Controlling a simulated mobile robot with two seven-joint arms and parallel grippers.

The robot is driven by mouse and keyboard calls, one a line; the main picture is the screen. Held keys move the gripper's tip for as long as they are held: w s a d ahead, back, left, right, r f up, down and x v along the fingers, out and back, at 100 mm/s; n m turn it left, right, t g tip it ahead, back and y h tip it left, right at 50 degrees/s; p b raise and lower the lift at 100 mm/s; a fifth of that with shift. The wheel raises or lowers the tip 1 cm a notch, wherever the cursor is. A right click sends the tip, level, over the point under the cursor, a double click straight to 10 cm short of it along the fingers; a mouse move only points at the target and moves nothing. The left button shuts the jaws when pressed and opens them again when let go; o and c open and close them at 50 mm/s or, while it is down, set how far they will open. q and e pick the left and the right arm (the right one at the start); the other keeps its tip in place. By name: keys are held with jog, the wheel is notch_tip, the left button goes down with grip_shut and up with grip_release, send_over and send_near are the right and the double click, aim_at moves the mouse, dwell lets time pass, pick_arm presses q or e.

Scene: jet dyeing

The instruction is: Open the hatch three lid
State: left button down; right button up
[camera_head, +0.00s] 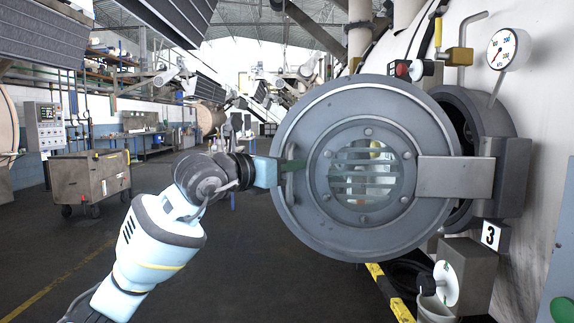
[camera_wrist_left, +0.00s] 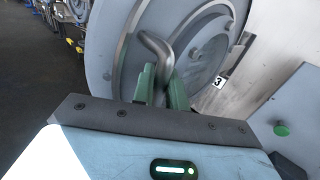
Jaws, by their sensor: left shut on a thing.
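The hatch three lid (camera_head: 300,135) is a round grey metal door with a round glass window (camera_head: 366,172). It stands swung away from the dark hatch opening (camera_head: 462,125), held by a hinge arm (camera_head: 455,177) on the right. A "3" plate (camera_head: 491,235) is below the hinge. My left gripper (camera_head: 290,170) comes in from the left at the lid's edge. In the left wrist view its green fingers (camera_wrist_left: 162,90) are shut on the curved lid handle (camera_wrist_left: 155,48), with the lid (camera_wrist_left: 122,45) behind. My right gripper is in neither view.
A metal cart (camera_head: 90,176) stands at the left. The floor between cart and lid is open.

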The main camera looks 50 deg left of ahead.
pick_arm(q)
jog(key=shift+d, duration=0.1)
jog(key=c, duration=1.5)
grip_release()
jog(key=shift+w+d, duration=0.1)
jog(key=shift+s, duration=0.35)
jog(key=s+b, duration=0.2)
jog(key=s, duration=0.5)
